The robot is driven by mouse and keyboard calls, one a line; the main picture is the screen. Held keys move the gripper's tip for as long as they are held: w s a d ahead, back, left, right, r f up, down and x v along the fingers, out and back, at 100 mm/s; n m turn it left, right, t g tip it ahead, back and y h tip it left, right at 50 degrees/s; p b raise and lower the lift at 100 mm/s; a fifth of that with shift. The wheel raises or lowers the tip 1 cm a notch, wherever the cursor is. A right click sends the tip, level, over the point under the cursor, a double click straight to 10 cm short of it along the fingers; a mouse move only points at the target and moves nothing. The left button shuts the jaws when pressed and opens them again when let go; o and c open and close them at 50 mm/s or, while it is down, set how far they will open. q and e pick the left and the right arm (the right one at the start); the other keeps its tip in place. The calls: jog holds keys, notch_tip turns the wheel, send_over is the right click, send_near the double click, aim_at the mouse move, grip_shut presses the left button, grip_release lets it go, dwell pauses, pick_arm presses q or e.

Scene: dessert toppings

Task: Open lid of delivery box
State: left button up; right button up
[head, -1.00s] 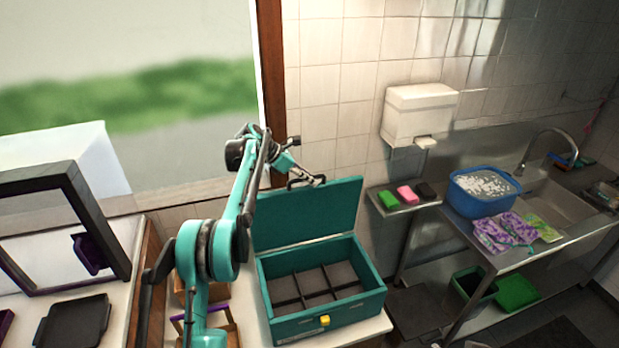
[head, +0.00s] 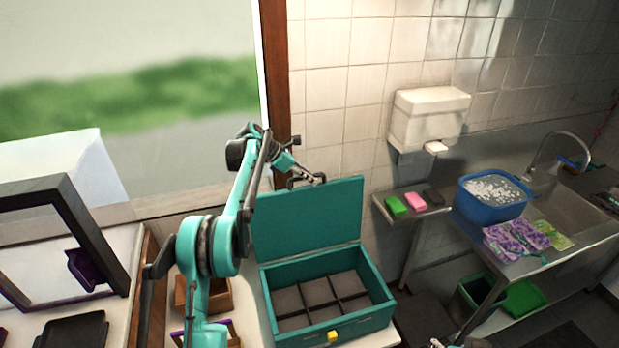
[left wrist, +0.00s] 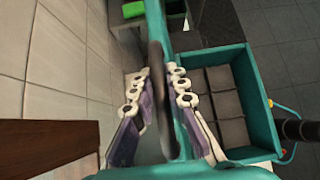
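The teal delivery box (head: 327,337) stands on a counter, and its divided inside is visible. Its lid (head: 308,218) stands upright at the back, swung open. In the left wrist view the box (left wrist: 262,95) lies right of the fingers. My left gripper (head: 306,180) is at the lid's top edge. In the left wrist view my left gripper's fingers (left wrist: 160,105) are apart, with a dark bar and part of the teal lid seen between them; I cannot tell whether they touch it. A small piece of what looks like my right gripper (head: 438,343) shows at the bottom edge.
A tiled wall and wooden window post (head: 278,80) rise close behind the lid. A small shelf (head: 408,216) with green, pink and black blocks is to the right. Beyond it are a blue basin (head: 492,208) and a sink. Wooden boxes (head: 213,298) stand left of the delivery box.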

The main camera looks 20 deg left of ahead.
pick_arm(q)
jog(key=shift+o, duration=1.2)
jog(key=v, duration=1.2)
jog(key=s+d+f+m+y+b, duration=0.2)
jog(key=s+d+f+m+b, duration=0.35)
jog(key=s, duration=0.45)
jog(key=s+d+f+m+y+b, duration=0.35)
jog(key=s+d+m+b, duration=0.3)
jog(key=s, duration=0.25)
jog(key=s+d+f+m+t+y+b, duration=0.2)
jog(key=s+f+m+b, duration=0.7)
jog(key=s+f, duration=1.2)
jog(key=f+m, duration=0.1)
jog(key=m, duration=0.3)
jog(key=shift+f+t, duration=0.15)
jog(key=shift+t, duration=0.15)
